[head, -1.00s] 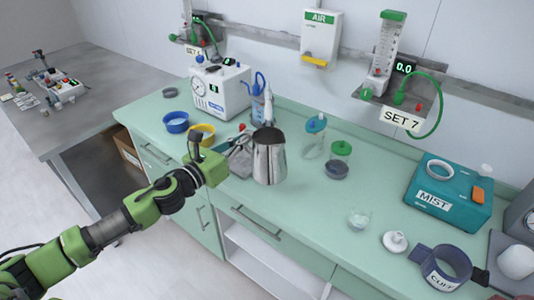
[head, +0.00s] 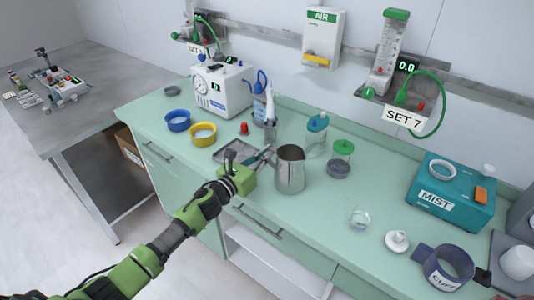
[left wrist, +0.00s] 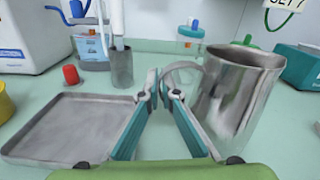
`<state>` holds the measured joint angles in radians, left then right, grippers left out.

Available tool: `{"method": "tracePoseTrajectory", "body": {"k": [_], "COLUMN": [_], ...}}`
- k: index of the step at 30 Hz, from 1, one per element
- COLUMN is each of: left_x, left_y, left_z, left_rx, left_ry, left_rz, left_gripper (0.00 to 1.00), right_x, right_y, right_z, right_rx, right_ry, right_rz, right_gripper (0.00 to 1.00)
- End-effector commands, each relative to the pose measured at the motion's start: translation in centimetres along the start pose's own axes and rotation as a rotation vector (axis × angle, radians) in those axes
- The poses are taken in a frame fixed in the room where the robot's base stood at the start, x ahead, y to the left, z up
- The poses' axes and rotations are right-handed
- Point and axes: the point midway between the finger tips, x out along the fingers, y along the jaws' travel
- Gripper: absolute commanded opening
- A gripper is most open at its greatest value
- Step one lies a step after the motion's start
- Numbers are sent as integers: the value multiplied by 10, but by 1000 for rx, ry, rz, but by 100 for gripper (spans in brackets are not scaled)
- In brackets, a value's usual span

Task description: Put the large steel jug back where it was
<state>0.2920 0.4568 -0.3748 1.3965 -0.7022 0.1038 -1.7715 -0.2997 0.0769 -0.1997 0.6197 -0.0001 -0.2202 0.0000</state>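The large steel jug (head: 291,172) is upright over the middle of the green counter, left of the green-lidded jar. In the left wrist view the jug (left wrist: 236,95) is at the right, with its handle towards my fingers. My left gripper (head: 266,157) is at the jug's left side. In the left wrist view its fingertips (left wrist: 161,88) are close together, shut on the jug's handle. I cannot tell for sure whether the jug's base touches the counter. My right gripper is not in view.
A steel tray (left wrist: 70,128) lies left of my fingers, with a red-topped item (left wrist: 71,75) behind it. Jars with blue (head: 317,135) and green (head: 341,158) lids stand close to the jug. A small glass cup (head: 359,218) is further right. Counter in front of the jug is clear.

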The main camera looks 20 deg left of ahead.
Motion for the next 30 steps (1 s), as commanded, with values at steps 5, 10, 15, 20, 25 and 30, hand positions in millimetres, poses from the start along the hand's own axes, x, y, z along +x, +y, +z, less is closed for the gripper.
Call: {"method": "tracePoseTrajectory", "body": {"k": [5,10,15,20,25,30], "left_x": [0,0,0,0,0,-8], "left_y": [0,0,1,1,1,1], "left_z": [1,-2,-4,-4,-3,-3], "left_rx": [-2,-1,1,1,0,1], "left_ry": [-3,-3,0,1,0,3], "left_rz": [-2,-2,0,0,0,0], "left_gripper": [0,0,21,21,21,21], "right_x": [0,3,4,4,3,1], "right_y": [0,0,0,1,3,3], "right_z": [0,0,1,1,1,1], "right_rx": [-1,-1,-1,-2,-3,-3], "right_ry": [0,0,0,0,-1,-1], "right_rz": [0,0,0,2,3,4], "right_gripper": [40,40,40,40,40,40]}}
